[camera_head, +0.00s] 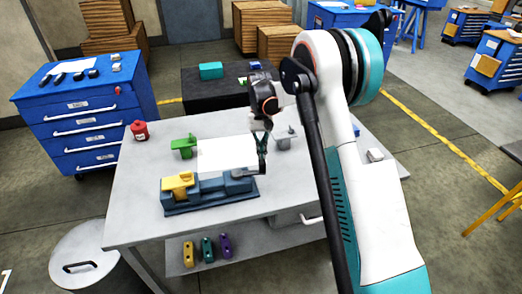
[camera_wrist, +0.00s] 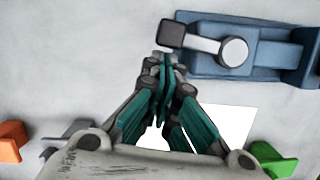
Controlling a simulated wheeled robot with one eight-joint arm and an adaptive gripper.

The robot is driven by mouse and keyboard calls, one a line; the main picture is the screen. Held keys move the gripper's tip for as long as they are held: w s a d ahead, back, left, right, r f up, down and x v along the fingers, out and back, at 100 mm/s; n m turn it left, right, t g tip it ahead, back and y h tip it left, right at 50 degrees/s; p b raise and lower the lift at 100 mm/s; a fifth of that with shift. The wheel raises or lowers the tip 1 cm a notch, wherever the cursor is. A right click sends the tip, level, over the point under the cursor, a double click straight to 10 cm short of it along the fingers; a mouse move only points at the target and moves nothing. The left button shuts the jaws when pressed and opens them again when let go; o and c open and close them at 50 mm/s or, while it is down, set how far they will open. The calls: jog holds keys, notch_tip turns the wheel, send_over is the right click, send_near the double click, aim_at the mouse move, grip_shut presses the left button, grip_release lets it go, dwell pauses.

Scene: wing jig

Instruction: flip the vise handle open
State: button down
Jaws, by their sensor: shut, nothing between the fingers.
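The blue vise (camera_head: 212,190) lies on the grey workbench, with a yellow block (camera_head: 178,182) on its left end. In the wrist view the vise (camera_wrist: 262,38) runs along the top right. Its pale handle (camera_wrist: 200,42) reaches left from a round pivot and ends in a dark square grip (camera_wrist: 172,34). In the head view the handle (camera_head: 246,172) is small at the vise's right end. My gripper (camera_head: 262,170) points down there; in the wrist view its fingertips (camera_wrist: 166,66) are together and empty, close to the dark grip. I cannot tell whether they touch it.
On the bench (camera_head: 135,220) are a white sheet (camera_head: 222,154), a green part (camera_head: 184,147), a grey part (camera_head: 285,140) and a red can (camera_head: 139,130). In the wrist view an orange part (camera_wrist: 12,140) lies lower left. The bench's front left is clear.

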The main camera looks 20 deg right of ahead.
dwell(0.3)
jog(key=shift+s+d+m, duration=0.1)
jog(key=shift+s+m, duration=0.2)
jog(key=shift+m, duration=0.1)
jog(key=shift+s, duration=0.2)
jog(key=s+a+m+t+y+b, duration=0.1)
jog(key=s+a+m, duration=0.4)
jog(key=s+m, duration=0.6)
jog(key=shift+s+a+m+t+y, duration=0.35)
jog(key=shift+m+t+y, duration=0.4)
jog(key=shift+m, duration=0.85)
jog(key=shift+w+a, duration=0.1)
jog(key=shift+b, duration=0.3)
